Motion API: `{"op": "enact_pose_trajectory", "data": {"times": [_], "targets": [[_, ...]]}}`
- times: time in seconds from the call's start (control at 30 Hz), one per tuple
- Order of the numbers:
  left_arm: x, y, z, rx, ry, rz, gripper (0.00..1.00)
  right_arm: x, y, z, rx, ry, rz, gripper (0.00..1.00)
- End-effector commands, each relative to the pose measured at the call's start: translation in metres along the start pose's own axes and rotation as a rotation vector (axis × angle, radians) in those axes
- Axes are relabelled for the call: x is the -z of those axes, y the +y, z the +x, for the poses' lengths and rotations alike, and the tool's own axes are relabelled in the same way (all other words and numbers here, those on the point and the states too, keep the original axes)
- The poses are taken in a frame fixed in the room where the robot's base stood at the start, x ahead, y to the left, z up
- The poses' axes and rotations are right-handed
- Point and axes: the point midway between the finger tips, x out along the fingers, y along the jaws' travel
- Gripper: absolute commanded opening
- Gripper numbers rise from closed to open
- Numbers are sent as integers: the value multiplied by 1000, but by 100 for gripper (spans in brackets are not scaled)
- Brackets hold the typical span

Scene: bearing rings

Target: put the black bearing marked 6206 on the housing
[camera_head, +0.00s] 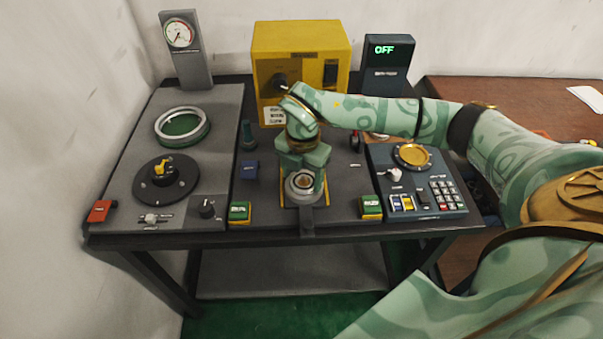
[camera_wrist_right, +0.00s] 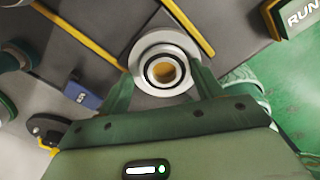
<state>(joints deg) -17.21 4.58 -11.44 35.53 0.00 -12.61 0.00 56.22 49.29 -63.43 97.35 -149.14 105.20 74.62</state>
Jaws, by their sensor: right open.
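My right gripper (camera_head: 304,178) points down over the front middle of the bench. In the right wrist view the two green fingers of the open gripper (camera_wrist_right: 162,82) stand either side of a silver round piece (camera_wrist_right: 178,42), which I take to be the housing. Inside its rim is a dark ring (camera_wrist_right: 152,72) around a yellow-brown centre. I cannot tell whether this ring is the bearing or part of the housing, or whether the fingers touch the piece. The silver piece (camera_head: 292,190) also shows in the head view, partly hidden. No 6206 mark is readable. My left gripper is out of view.
A green-floored metal ring (camera_head: 182,126) and a black dial with a yellow lever (camera_head: 161,184) lie at left. A yellow box (camera_head: 300,45) stands behind. A keypad panel (camera_head: 440,200) is at right. Green-and-yellow buttons (camera_head: 240,212) flank the middle.

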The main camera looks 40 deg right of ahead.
Motion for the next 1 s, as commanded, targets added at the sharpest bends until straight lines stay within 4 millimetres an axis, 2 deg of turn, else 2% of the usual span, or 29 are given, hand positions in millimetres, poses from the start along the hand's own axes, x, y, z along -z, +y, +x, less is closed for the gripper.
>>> {"op": "enact_pose_trajectory", "data": {"times": [0.03,0.07,0.23,0.5,0.7,0.83,1.0], "targets": [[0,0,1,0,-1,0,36,4,-9,11,32,10,2,77],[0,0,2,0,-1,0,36,4,-9,11,32,10,2,77],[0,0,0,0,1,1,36,4,-8,-1,31,10,2,77],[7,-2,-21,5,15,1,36,2,-4,-71,17,4,0,77],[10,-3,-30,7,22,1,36,1,-3,-111,16,3,1,77],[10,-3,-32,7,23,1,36,1,-3,-123,17,4,-1,77],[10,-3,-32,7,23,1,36,1,-3,-127,18,5,0,77]]}}
